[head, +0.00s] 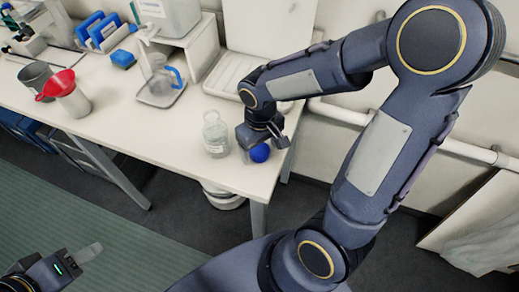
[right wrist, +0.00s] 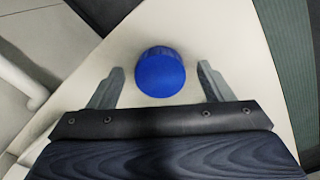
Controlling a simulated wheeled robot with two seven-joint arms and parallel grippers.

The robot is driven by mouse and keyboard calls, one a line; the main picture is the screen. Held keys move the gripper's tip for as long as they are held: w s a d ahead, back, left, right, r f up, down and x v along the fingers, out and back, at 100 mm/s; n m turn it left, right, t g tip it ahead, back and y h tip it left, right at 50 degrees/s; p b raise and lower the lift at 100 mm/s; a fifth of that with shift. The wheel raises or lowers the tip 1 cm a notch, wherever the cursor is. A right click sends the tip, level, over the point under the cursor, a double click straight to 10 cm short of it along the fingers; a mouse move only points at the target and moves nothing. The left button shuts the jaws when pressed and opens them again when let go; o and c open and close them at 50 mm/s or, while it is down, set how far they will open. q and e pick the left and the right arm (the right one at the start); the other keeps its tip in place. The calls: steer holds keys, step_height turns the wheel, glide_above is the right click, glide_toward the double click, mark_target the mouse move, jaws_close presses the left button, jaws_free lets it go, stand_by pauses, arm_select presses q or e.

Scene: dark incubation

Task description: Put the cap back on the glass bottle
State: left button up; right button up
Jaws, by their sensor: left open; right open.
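The glass bottle (head: 215,134) is clear, with a label, and stands upright and uncapped near the front right corner of the white table. The blue cap (head: 259,153) lies on the table just right of it. It also shows in the right wrist view (right wrist: 160,73). My right gripper (head: 265,138) is open above the cap, and in the right wrist view its two fingers (right wrist: 159,82) stand on either side of the cap with gaps. My left gripper (head: 88,253) is at the bottom left, open, empty, and away from the table over the floor.
The white table (head: 140,120) also carries a red funnel (head: 60,84) in a container, a grey metal cup (head: 36,76), a small tray (head: 160,93) with a jug, and blue racks (head: 100,30). The table's front edge and right corner are close to the cap.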

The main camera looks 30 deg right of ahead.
mark_target(258, 150)
steer(key=c, duration=1)
steer(key=shift+c, duration=0.2)
steer(key=shift+r, duration=0.1)
steer(key=shift+r, duration=0.5)
steer(key=shift+a+r, duration=0.2)
steer(key=shift+r, duration=1.05)
steer(key=a+r+b, duration=0.1)
steer(key=a+r, duration=0.8)
steer(key=a, duration=0.4)
steer(key=shift+s+a+r, duration=0.2)
steer(key=shift+s+a, duration=0.05)
steer(key=shift+a, duration=0.1)
